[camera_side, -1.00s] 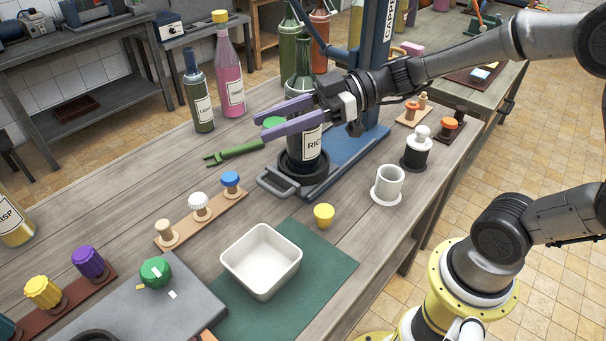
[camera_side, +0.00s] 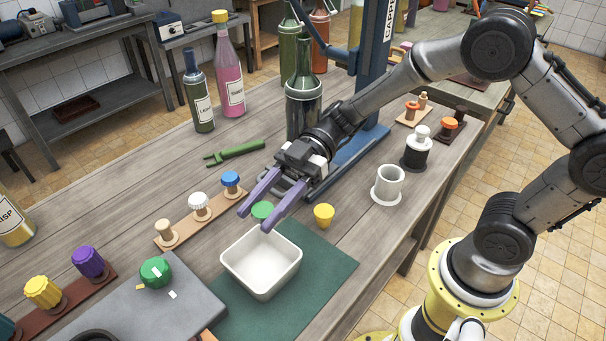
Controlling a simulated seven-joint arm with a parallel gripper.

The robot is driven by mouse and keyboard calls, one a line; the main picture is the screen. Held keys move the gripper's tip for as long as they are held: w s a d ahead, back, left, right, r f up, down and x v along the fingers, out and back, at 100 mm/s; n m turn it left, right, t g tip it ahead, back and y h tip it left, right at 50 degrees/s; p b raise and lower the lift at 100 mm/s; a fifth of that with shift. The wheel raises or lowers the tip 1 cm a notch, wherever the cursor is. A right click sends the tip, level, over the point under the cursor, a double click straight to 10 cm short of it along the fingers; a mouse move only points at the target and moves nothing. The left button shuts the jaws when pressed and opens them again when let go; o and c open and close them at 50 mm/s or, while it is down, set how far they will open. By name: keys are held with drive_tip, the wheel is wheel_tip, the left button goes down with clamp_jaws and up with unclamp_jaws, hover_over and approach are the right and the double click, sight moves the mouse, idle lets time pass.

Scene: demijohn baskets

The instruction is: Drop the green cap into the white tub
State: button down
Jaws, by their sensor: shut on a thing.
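My gripper (camera_side: 255,220), with two purple fingers, is shut on the green cap (camera_side: 262,210). The cap shows between the fingers and is partly covered by the nearer one. The gripper points down and to the left, and its tips appear just above the back edge of the white tub (camera_side: 285,279). The tub is a square, open, empty container with rounded corners. I cannot tell the exact height of the cap over the tub.
The tub stands on a dark green mat (camera_side: 330,268). A yellow cap (camera_side: 324,215) lies behind it. A rack of knobs (camera_side: 213,213) is to the left. A larger green knob (camera_side: 155,272) sits on a grey slab (camera_side: 195,310). A dark bottle (camera_side: 303,95) stands behind my gripper.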

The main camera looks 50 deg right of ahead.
drive_tip(key=shift+f, duration=0.7)
drive_tip(key=shift+c, duration=1.6)
unclamp_jaws()
drive_tip(key=v, duration=1.4)
